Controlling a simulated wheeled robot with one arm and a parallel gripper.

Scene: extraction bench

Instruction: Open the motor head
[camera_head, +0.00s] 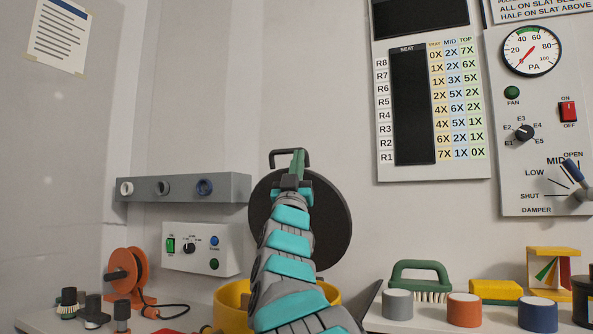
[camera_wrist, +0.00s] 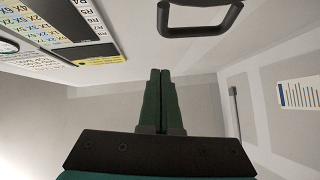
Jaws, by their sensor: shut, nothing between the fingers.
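A large round black disc with a loop handle, which looks like the motor head (camera_head: 336,225), stands steeply tilted behind my arm in the head view, above a yellow tub (camera_head: 232,298). Its black handle (camera_head: 274,156) rises at the disc's top edge. A black loop handle (camera_wrist: 163,20), apparently the same one, crosses the top of the wrist view. My gripper (camera_head: 299,153) is shut and empty, pointing up beside the handle. Its dark green fingers lie together in the wrist view (camera_wrist: 162,72), apart from the handle in the picture. My arm hides much of the disc and tub.
A grey rail (camera_head: 225,187) with knobs and a white switch box (camera_head: 205,262) are left of the disc. An orange reel (camera_head: 125,275) stands below. At right are a green brush (camera_head: 420,275), several round pots and a yellow block (camera_head: 494,291). Wall panels hang upper right.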

